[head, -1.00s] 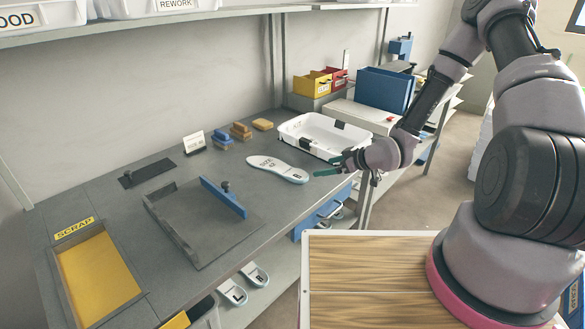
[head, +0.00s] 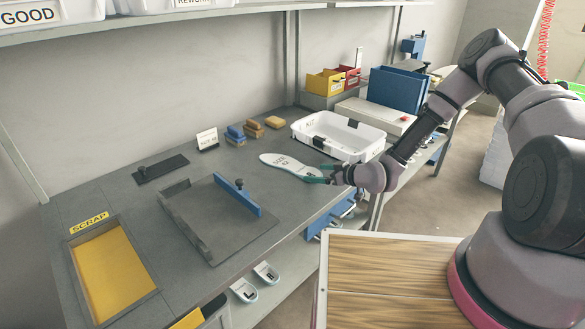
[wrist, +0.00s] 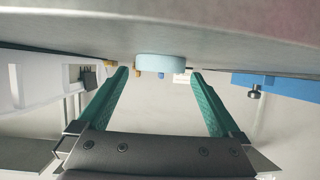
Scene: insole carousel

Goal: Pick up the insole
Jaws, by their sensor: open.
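The insole (head: 284,164) is white with a pale blue edge and the words "SIZE 42". It lies flat on the grey workbench (head: 130,215), its wide end pointing left and its heel toward my gripper. My gripper (head: 318,174) is at the heel end, near the bench's front edge. In the wrist view the two green fingers (wrist: 161,80) are apart, and the pale blue heel end of the insole (wrist: 160,64) shows between them, a little beyond the tips. The head view does not clearly show whether a finger touches it.
A white tray (head: 372,152) marked "KIT" stands just behind the insole. A grey fixture with a blue bar (head: 237,196) lies to its left. Blue and tan blocks (head: 254,130) sit at the back. A yellow scrap tray (head: 112,272) is at the front left.

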